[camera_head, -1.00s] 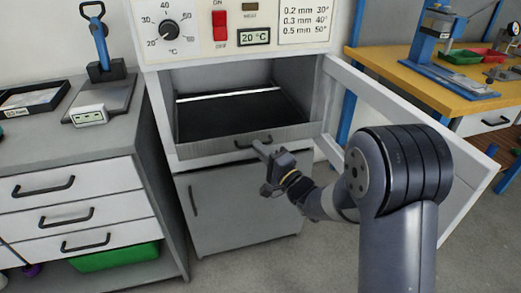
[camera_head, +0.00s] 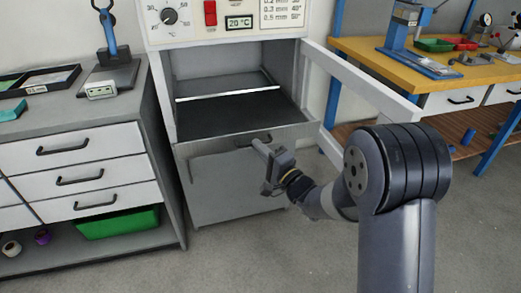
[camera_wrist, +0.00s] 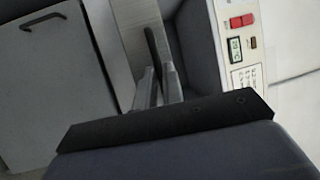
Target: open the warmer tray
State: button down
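The warmer (camera_head: 158,75) is a white cabinet with its front door (camera_head: 365,78) swung open to the right. Its warmer tray has a dark floor and a grey front panel (camera_head: 215,146) that stands out past the cabinet's front. A dark bar handle (camera_head: 241,141) is on that panel. My gripper (camera_head: 262,147) is at the handle's right part. In the wrist view, the two fingers (camera_wrist: 157,82) are close together with the dark handle (camera_wrist: 152,45) running between them. The fingers look shut on it, though the exact contact is partly hidden.
A drawer unit (camera_head: 75,165) with a green bin (camera_head: 118,222) stands at the left. A yellow-topped workbench (camera_head: 440,72) is at the back right. The grey floor (camera_head: 235,260) in front is clear.

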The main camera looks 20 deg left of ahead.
jog(key=c, duration=1.5)
grip_release()
jog(key=p+v, duration=0.1)
jog(key=v, duration=1)
jog(key=shift+w+f, duration=0.1)
jog(key=shift+a, duration=0.15)
jog(key=b+x, duration=0.1)
jog(key=x, duration=1)
jog(key=shift+w+a, duration=0.1)
jog(key=shift+w, duration=0.2)
jog(key=shift+s, duration=0.1)
